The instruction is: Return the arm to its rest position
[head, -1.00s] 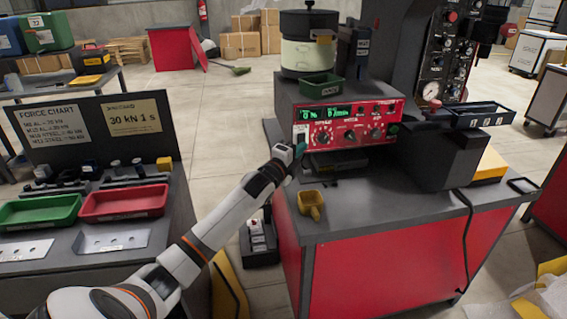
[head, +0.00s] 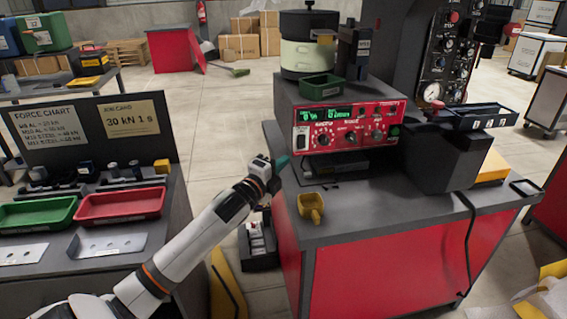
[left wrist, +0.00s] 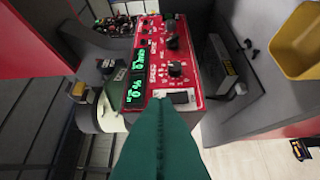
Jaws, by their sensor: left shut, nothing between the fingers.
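My left gripper (head: 279,165) has teal fingers and is shut and empty. In the head view it hangs in the air at the left edge of the red bench, in front of and below the red control panel (head: 345,127). In the left wrist view the shut fingers (left wrist: 164,120) point at the panel (left wrist: 175,60), whose green digits are lit. A gap shows between the fingertips and the panel in the head view. My left arm (head: 205,232) comes in from the lower left. My right gripper is not in view.
The bowl feeder (head: 309,45) and a green bin (head: 321,86) sit above the panel. Red (head: 119,207) and green trays (head: 38,213) lie on the left table.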

